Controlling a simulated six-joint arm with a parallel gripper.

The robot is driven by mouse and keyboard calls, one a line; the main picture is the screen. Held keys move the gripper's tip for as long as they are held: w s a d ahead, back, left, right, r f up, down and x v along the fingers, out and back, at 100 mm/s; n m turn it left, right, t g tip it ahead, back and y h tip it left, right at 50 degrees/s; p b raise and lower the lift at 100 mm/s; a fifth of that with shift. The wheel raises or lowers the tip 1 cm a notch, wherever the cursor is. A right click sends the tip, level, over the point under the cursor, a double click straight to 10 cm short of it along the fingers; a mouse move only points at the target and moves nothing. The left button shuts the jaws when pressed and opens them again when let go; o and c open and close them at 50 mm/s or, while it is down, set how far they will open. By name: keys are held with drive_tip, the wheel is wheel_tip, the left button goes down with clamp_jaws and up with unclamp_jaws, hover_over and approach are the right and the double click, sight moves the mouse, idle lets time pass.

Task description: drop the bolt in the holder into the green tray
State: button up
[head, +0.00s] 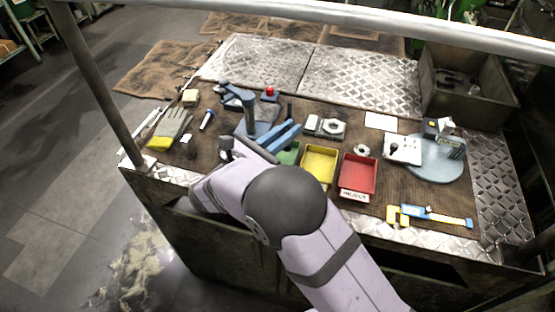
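The green tray (290,153) is left of the yellow tray, and my arm and gripper cover much of it. My gripper (295,125) is above the bench beside the green tray, its blue fingers pointing up and right. The fingers lie close together; I cannot make out the gap or anything held. A white block (403,149) with a small dark piece on top stands at the right. It may be the holder, but it is too small to tell. I cannot make out a bolt with certainty.
A yellow tray (319,163) and a red tray (357,175) stand right of the green one. A blue press-like stand (250,112) is behind my gripper. Gloves (171,130) lie left, a yellow and blue caliper (430,216) front right. A metal bin (465,90) stands back right.

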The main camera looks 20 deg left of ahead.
drive_tip(key=o, duration=0.4)
drive_tip(key=shift+o, duration=0.2)
drive_tip(key=shift+s, duration=0.1)
drive_tip(key=shift+b+v, duration=1.3)
drive_tip(key=shift+v, duration=2.3)
